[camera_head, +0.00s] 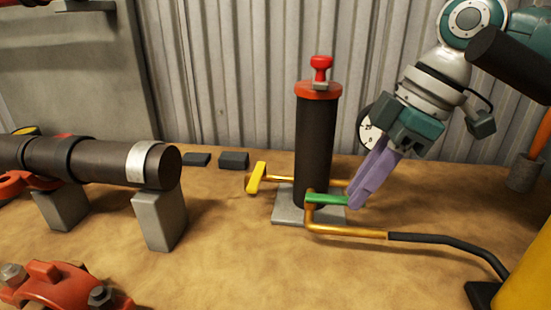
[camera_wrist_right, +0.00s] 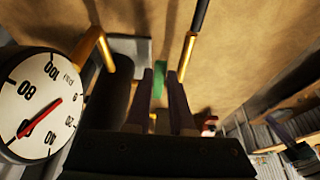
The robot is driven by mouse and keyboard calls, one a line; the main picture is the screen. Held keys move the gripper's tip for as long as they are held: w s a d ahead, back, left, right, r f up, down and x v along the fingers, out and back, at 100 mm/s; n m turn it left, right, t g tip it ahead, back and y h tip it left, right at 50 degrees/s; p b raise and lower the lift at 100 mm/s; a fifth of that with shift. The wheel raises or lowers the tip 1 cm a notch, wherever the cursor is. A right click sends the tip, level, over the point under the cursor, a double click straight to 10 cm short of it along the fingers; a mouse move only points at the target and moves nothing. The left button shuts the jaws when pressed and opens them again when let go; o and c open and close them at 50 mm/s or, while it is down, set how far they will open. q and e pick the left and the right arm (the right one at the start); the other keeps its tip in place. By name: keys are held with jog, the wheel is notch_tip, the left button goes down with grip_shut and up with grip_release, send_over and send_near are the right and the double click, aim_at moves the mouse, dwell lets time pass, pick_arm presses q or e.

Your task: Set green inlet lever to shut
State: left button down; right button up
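The green inlet lever (camera_head: 326,198) lies level at the foot of the dark riser column (camera_head: 314,135), pointing right from the brass pipe. It also shows in the right wrist view (camera_wrist_right: 159,78), between the tips of my right gripper (camera_wrist_right: 160,84). In the head view my right gripper (camera_head: 356,200) comes down from upper right with its purple fingertips at the lever's free end. The fingers stand a little apart, one on each side of the lever. I cannot tell whether both touch it. My left gripper is not in view.
A yellow lever (camera_head: 256,178) sits left of the column. A brass pipe (camera_head: 345,232) and black hose (camera_head: 445,243) run right in front. A pressure gauge (camera_wrist_right: 38,105) is close beside my right gripper. A big dark pipe (camera_head: 95,160) rests on blocks at left.

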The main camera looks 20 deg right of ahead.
grip_shut()
dwell(0.9)
